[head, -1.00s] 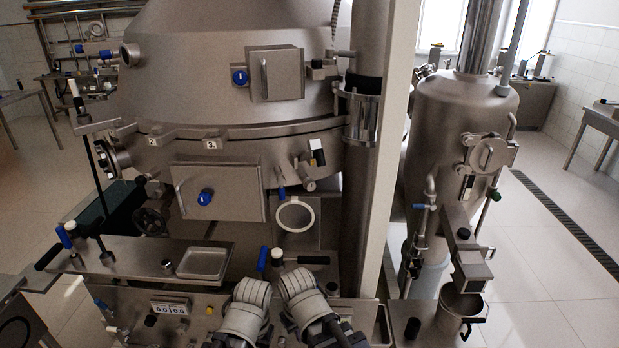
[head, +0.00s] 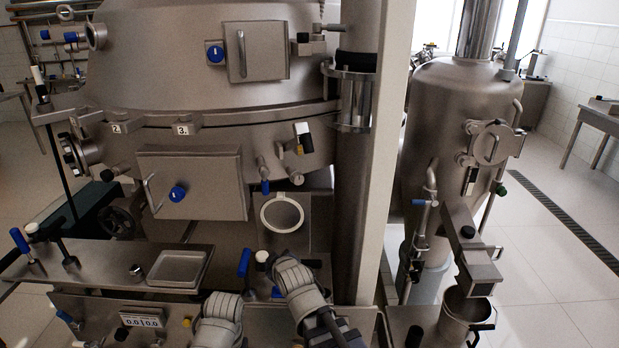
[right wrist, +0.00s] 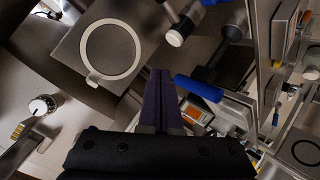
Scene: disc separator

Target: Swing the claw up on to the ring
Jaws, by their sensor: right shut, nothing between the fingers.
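The ring (head: 222,133) is the steel flange band around the separator's hood, with tags 2 and 3 on it. Below its right part hang a short lever with a blue tip (head: 265,186) and a round-ended metal piece (head: 295,177); a black-and-white handle (head: 304,140) stands just above. I cannot tell for sure which is the claw. The right wrist view shows a round white knob (right wrist: 42,105) and a brass-tipped arm (right wrist: 22,130). My right gripper (right wrist: 159,75) is shut and empty, apart from these. My left arm shows low in the head view, its gripper hidden.
A round-mouthed spout (head: 283,213) sits below the ring; its white rim (right wrist: 112,50) also shows in the wrist view. A blue handle (head: 244,262) and a white-tipped handle (head: 262,257) stand close to my right arm. A column (head: 350,200) blocks the right.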

